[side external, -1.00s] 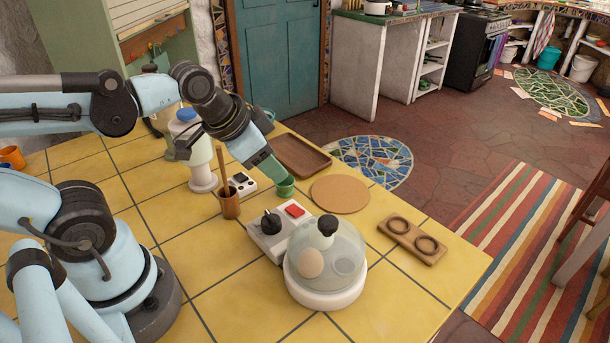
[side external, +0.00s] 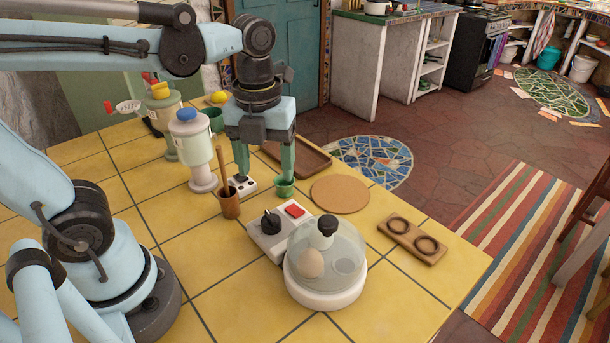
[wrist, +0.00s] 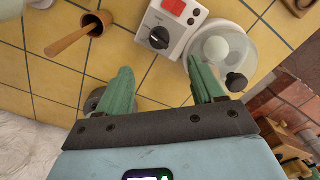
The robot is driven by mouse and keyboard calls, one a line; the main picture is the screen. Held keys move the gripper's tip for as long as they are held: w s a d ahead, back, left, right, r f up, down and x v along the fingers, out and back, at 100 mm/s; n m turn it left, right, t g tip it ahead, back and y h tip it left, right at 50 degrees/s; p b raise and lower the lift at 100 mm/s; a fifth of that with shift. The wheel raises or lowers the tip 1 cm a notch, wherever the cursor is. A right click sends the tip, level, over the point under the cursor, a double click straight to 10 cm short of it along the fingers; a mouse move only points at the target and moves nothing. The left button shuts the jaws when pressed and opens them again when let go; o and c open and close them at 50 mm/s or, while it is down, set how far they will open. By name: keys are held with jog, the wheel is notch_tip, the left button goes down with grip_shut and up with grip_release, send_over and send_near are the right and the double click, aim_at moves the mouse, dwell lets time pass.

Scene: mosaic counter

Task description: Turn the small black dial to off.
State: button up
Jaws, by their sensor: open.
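The small black dial (side external: 270,222) sits on a white control box with a red square switch (side external: 294,209), beside a round white cooker (side external: 322,294). The dial also shows in the wrist view (wrist: 159,38), ahead of the fingers near the top. A light pointer line is on it, but I cannot tell its setting. My gripper (side external: 264,178) points down with its two green fingers apart and nothing between them. It is beyond the dial in the side view, above the counter and apart from the dial. It also shows in the wrist view (wrist: 163,86).
The cooker's clear dome (side external: 345,249) with a black knob covers an egg, close beside the dial. A brown cup (side external: 229,205) with a wooden handle sticking up stands left of it.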

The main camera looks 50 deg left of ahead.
aim_at(270, 216)
jog(key=shift+m, duration=0.4)
jog(key=shift+f, duration=6)
jog(key=c, duration=1.1)
